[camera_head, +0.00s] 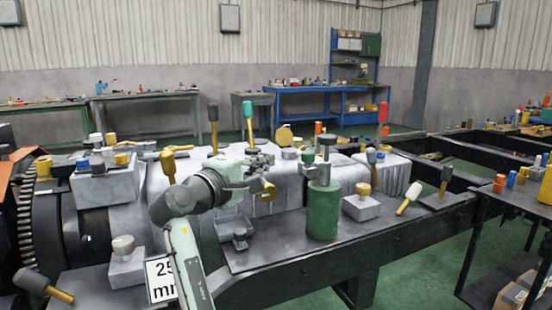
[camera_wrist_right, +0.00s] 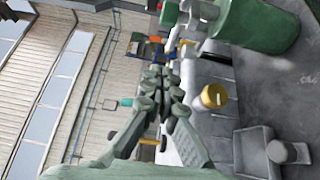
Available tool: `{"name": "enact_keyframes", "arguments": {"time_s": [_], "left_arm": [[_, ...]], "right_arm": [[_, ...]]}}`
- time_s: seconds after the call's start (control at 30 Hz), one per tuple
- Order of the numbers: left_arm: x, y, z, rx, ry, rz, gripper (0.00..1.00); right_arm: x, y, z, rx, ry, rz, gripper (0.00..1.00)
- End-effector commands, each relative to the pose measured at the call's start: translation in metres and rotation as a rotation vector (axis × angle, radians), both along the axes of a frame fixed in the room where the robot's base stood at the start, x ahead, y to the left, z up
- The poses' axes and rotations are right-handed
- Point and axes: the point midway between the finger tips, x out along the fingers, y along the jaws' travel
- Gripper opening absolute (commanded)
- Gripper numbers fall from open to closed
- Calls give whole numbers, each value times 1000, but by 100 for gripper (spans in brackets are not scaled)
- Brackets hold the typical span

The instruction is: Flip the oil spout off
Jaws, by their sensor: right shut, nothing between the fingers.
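The green oil can (camera_head: 322,211) stands upright on the dark chassis deck, right of centre in the head view. A grey spout fitting (camera_head: 318,172) sits on its top; small details of the fitting are hard to make out. My right gripper (camera_head: 268,160) is shut and empty, left of the can top and apart from it. In the right wrist view the closed fingers of the gripper (camera_wrist_right: 153,82) point up the picture. The green can (camera_wrist_right: 262,22) is at the upper right there, with grey metal parts (camera_wrist_right: 200,12) beside it. My left gripper is not in view.
A gold cylinder (camera_wrist_right: 213,96) is close beside the right fingers. A grey block with a knob (camera_head: 360,207) stands right of the can. A yellow-handled mallet (camera_head: 410,198) lies further right. Several upright mallets and engine parts crowd the area behind. Bare deck lies before the can.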

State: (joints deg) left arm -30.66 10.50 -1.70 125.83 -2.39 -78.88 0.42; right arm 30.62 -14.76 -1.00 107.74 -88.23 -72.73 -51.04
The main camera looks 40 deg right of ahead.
Motion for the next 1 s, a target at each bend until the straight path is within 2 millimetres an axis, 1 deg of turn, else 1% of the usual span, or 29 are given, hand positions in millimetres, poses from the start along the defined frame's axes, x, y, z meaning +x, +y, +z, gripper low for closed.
{"name": "enact_keyframes", "arguments": {"time_s": [0.03, 0.1, 0.23, 1.0], "left_arm": [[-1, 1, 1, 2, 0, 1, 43], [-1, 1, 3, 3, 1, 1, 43], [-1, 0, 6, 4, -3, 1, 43], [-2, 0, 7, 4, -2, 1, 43]], "right_arm": [[-2, 8, -1, 1, 0, 3, 0], [-5, 15, -1, 1, 1, 2, 0], [-8, 23, -1, 1, 0, 1, 0], [-9, 25, 0, 0, 0, 1, 0]]}}
